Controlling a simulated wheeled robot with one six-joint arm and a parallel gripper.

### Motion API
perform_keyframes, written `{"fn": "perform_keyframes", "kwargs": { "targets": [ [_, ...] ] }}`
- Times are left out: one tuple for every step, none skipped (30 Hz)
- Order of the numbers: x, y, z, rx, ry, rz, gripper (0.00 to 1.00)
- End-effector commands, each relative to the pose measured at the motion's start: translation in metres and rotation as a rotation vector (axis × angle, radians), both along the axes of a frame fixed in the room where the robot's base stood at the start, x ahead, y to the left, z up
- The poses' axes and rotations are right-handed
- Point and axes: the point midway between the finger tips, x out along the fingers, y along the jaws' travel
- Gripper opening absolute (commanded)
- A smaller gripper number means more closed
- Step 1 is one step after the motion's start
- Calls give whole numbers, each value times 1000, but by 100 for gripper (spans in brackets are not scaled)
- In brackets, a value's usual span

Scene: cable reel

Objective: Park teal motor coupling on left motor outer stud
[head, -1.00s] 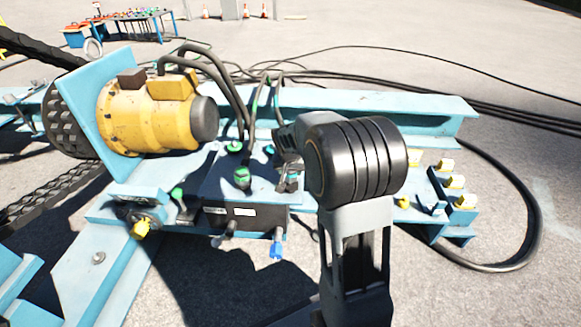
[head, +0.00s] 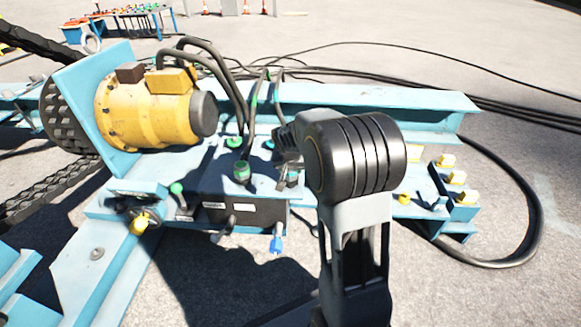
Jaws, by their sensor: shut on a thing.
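My gripper (head: 290,172) is above the right part of the dark valve box (head: 258,213), partly hidden behind my own black wrist. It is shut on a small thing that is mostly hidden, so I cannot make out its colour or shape. A green cup-like fitting (head: 242,172) stands upright on the box's top, left of my gripper and apart from it. Green-teal fittings (head: 234,142) and (head: 268,143) sit farther back, near the hose ends. I cannot tell which part is the left motor outer stud.
The yellow motor (head: 150,115) stands on the left, with black hoses (head: 215,65) arching to the box. Levers hang at the box's front, one blue-tipped (head: 276,244). Yellow-capped fittings (head: 456,178) stand on the right. A blue beam (head: 400,100) runs behind.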

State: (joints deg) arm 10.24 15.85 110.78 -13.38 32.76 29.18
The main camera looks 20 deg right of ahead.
Motion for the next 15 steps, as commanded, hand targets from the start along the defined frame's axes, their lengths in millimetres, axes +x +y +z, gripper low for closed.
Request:
{"fn": "perform_keyframes", "kwargs": {
  "targets": [
    [0,0,-1,0,-1,0,20],
    [0,0,-2,0,-1,0,20],
    [0,0,-3,0,-1,0,20],
    [0,0,-3,-1,-2,0,20],
    [0,0,-4,-1,-2,0,20],
    [0,0,-5,-1,-2,0,20],
    [0,0,-5,-1,-2,0,20],
    [0,0,-6,0,-1,0,20],
    [0,0,-7,-1,-2,0,20],
    [0,0,-7,-1,-2,0,20],
    [0,0,-6,0,-2,0,52],
    [0,0,-6,0,-2,0,56],
    [0,0,-6,0,-2,0,58],
    [0,0,-6,0,-1,0,61],
    [0,0,-6,0,-1,0,65]
  ]
}}
